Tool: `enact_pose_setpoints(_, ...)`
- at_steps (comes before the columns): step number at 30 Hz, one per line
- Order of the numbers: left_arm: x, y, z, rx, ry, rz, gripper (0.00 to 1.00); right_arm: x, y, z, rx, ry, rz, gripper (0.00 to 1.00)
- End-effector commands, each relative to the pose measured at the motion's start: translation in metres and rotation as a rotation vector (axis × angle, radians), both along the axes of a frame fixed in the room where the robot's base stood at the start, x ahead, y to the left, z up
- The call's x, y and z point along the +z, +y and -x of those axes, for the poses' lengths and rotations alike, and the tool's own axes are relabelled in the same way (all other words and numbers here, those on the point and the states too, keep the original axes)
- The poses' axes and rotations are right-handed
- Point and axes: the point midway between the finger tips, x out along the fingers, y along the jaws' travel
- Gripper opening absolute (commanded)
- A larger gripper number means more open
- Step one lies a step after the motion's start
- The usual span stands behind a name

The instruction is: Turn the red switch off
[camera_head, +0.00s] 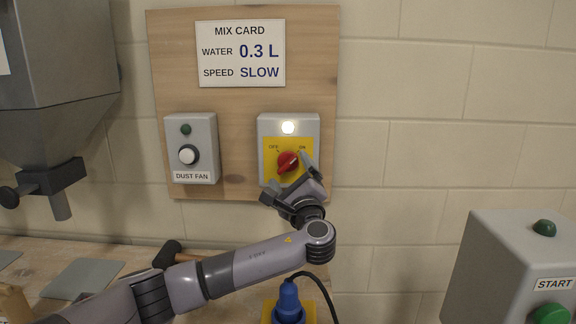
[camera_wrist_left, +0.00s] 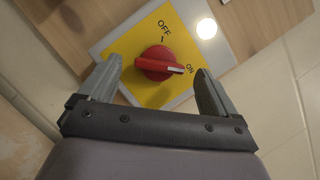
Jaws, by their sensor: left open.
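The red switch (camera_head: 288,161) is a round knob on a yellow plate on a grey box (camera_head: 310,125), fixed to the wooden board. In the left wrist view the red switch (camera_wrist_left: 154,63) has its white pointer line turned toward ON. OFF is printed on the other side. A white lamp (camera_head: 288,127) above it is lit; the lamp (camera_wrist_left: 206,28) also glows in the wrist view. My left gripper (camera_head: 289,178) is open at the knob. In the wrist view its fingers (camera_wrist_left: 158,70) stand on either side of the knob, with gaps showing. My right gripper is not in view.
A dust fan box (camera_head: 191,147) with a white button is left of the switch box. A mix card (camera_head: 240,53) hangs above. A grey hopper (camera_head: 60,80) is at the left. A START box (camera_head: 490,260) stands at the right. A blue plug (camera_head: 288,303) with a cable is below.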

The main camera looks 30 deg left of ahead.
Motion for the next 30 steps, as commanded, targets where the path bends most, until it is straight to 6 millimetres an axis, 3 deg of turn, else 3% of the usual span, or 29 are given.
enact_pose_setpoints(6,0.007,0.015,-0.014,0.001,0.0,0.0,0.92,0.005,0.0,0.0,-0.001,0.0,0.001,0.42)
enact_pose_setpoints(17,0.007,0.018,-0.017,-0.001,0.0,0.002,0.92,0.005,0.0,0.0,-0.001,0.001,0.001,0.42)
enact_pose_setpoints(22,0.007,0.018,-0.016,0.0,0.0,0.002,0.36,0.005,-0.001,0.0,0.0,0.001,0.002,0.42)
enact_pose_setpoints(30,0.006,0.018,-0.016,0.0,-0.008,0.016,0.35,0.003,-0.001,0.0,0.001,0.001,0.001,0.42)
